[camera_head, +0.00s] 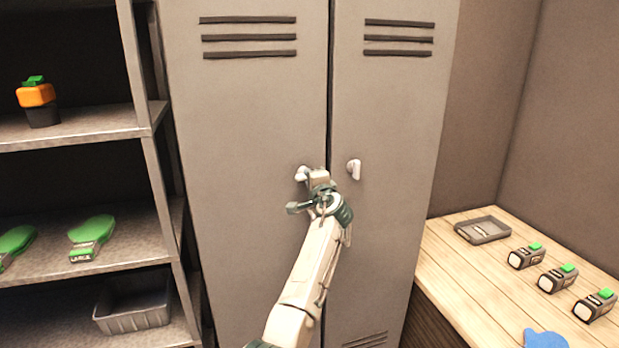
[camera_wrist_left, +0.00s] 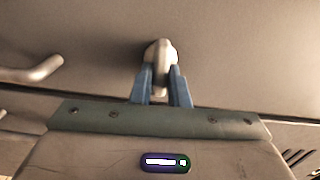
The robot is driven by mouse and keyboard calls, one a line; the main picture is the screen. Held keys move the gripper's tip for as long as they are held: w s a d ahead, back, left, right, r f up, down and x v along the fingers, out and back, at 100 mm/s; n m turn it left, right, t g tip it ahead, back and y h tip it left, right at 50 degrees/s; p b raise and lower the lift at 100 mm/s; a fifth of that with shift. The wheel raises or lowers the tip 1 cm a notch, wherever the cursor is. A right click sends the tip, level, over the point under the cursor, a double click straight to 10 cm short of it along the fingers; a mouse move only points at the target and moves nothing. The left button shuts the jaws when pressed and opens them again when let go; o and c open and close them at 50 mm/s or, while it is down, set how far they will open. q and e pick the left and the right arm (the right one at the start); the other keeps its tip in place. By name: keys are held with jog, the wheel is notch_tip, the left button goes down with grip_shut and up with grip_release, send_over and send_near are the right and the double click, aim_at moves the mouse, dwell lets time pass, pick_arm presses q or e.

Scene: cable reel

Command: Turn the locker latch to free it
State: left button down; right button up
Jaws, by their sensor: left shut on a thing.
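The grey locker (camera_head: 260,120) has two closed doors with a dark gap between them. A pale latch (camera_head: 302,173) is on the left door, partly hidden by my left gripper (camera_head: 314,179). In the left wrist view, the blue fingers (camera_wrist_left: 163,80) are shut on the lower part of a pale latch (camera_wrist_left: 159,50), one on each side. A second pale latch (camera_head: 354,169) stands on the right door, apart from the gripper. My right gripper is not in view.
Left shelves (camera_head: 90,127) hold an orange and green object (camera_head: 37,95), green-handled items (camera_head: 92,235) and a grey bin (camera_head: 133,303). A wooden bench (camera_head: 460,270) at right carries a tray (camera_head: 482,230) and green-topped devices (camera_head: 557,279). A curved metal handle (camera_wrist_left: 35,72) shows left in the wrist view.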

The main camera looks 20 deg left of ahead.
pick_arm(q)
jog(key=shift+m, duration=0.5)
jog(key=c, duration=1.4)
grip_release()
jog(key=shift+d, duration=0.1)
jog(key=b+v, duration=0.3)
jog(key=v, duration=0.7)
jog(key=shift+s+d, duration=0.2)
jog(key=shift+s, duration=0.1)
jog(key=shift+f, duration=0.1)
